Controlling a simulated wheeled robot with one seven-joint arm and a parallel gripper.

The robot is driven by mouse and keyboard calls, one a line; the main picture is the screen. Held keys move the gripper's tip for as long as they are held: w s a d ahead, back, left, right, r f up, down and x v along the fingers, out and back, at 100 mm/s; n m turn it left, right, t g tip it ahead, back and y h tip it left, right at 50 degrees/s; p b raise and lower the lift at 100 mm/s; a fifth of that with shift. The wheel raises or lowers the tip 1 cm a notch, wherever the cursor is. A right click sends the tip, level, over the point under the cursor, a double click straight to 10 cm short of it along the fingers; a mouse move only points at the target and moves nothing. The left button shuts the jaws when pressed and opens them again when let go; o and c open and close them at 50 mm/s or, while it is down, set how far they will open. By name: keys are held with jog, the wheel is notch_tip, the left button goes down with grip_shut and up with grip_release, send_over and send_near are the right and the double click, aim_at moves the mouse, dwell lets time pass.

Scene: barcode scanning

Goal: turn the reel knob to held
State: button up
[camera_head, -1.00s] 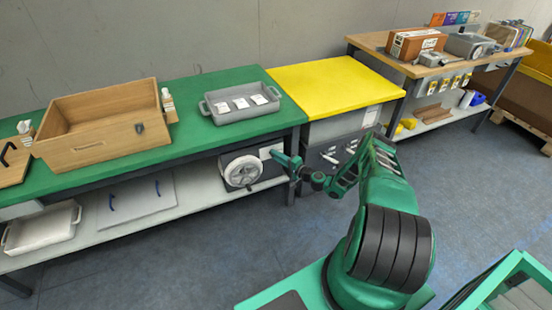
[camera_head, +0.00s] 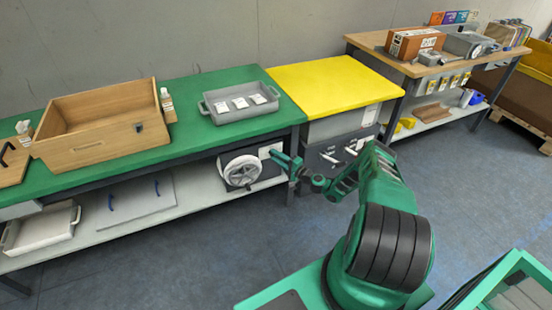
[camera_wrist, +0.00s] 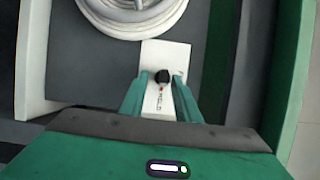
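The reel knob (camera_wrist: 162,77) is a small black knob on a white plate in the wrist view. The plate (camera_wrist: 168,52) carries lettering that appears to read HELD and a small red mark just below the knob. My gripper (camera_wrist: 161,80) has its two green fingers on either side of the knob, with white plate showing between knob and fingers. The reel (camera_head: 242,171) is a pale wheel on a dark box under the green bench; its coiled hose (camera_wrist: 135,12) shows in the wrist view. In the head view my gripper (camera_head: 273,155) is at the plate, and the knob is hidden.
The green bench (camera_head: 205,143) holds a wooden box (camera_head: 100,118) and a grey tray (camera_head: 240,110). A lower shelf (camera_head: 190,192) runs below it. A yellow-topped cabinet (camera_head: 335,82) stands to the right. The floor (camera_head: 180,265) in front is clear.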

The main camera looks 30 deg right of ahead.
jog(key=shift+r, duration=0.1)
jog(key=shift+s, duration=0.1)
jog(key=v, duration=1)
jog(key=shift+s, duration=0.25)
jog(key=shift+d, duration=0.1)
jog(key=s+a+r+n+g+y, duration=0.1)
jog(key=a+r+n+g, duration=0.2)
jog(key=r+n+g, duration=0.45)
jog(key=s+a+r+n+g+y, duration=0.1)
jog(key=a+r+n+g, duration=0.25)
jog(key=r, duration=0.75)
jog(key=s+r+g+h, duration=0.4)
jog(key=s+r, duration=0.5)
jog(key=r, duration=0.3)
jog(key=s+r+g+h, duration=0.1)
jog(key=s+r+h, duration=0.2)
jog(key=s+r, duration=1.1)
jog(key=s+a+r+m, duration=0.1)
jog(key=s+a+r, duration=0.1)
jog(key=s, duration=0.8)
jog(key=s+a+r+m+g, duration=0.1)
jog(key=s+a+r, duration=0.1)
jog(key=s, duration=0.8)
jog(key=shift+a+m, duration=0.2)
jog(key=shift+m, duration=0.2)
